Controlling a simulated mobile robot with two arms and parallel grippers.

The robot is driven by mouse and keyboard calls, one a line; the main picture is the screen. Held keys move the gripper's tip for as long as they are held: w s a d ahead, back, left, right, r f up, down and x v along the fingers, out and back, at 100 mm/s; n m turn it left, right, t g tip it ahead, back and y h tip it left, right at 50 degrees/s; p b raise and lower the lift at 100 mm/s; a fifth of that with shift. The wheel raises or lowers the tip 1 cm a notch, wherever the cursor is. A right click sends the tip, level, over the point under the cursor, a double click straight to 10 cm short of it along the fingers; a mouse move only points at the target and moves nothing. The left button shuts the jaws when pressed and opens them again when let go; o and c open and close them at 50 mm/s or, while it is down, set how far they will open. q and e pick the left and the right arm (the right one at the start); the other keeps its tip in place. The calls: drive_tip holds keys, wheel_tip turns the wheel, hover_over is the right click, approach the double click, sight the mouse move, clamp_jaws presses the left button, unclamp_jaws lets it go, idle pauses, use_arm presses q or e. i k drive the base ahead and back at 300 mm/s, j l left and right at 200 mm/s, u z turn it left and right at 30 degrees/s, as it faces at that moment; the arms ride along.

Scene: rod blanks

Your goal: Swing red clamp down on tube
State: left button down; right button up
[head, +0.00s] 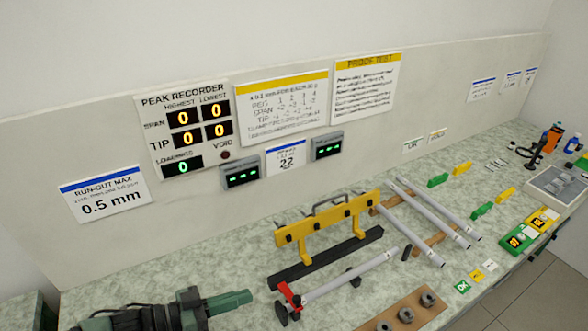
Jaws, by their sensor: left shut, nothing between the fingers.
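The red clamp (290,294) is a small red arm on a dark base at the near left end of a single grey tube (350,276). The red arm looks raised and tilted; I cannot tell whether it touches the tube. The tube lies slantwise on the speckled bench, with a small black support (354,272) near its middle. My left gripper (246,297), dark with green fingers, is shut and empty at the bottom left, apart from the clamp and to its left. My right gripper is not in view.
A yellow rack (328,217) and a black bar (325,259) stand behind the tube. Several tubes (430,208) lie on wooden strips to the right. A brown block with metal rings (408,315) sits in front. Bench is clear left of the yellow rack.

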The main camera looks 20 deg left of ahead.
sight(289, 292)
drive_tip(key=k+l, duration=1.2)
drive_tip(key=k, duration=0.05)
